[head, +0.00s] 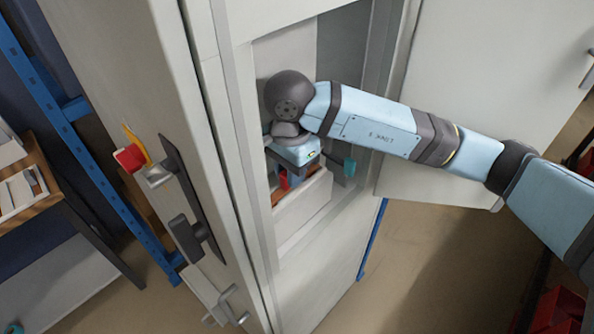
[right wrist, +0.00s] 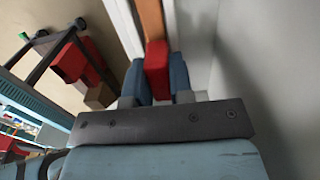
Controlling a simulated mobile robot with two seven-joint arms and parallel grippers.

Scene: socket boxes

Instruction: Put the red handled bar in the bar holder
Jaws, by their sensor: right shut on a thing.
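My right gripper (head: 290,180) is inside the open pale cabinet, low in its opening, mostly hidden under my own wrist. In the right wrist view my right gripper (right wrist: 157,75) has its two blue fingers closed on a red block-like part, the handle of the red handled bar (right wrist: 157,62). A little of the red handle (head: 284,179) also shows in the head view. The rest of the bar is hidden. I cannot make out the bar holder with certainty. My left gripper is not in view.
The cabinet door (head: 470,90) stands open at right. A pale panel (head: 302,205) with a brown top edge lies just below the gripper, and a small teal thing (head: 349,167) is beside it.

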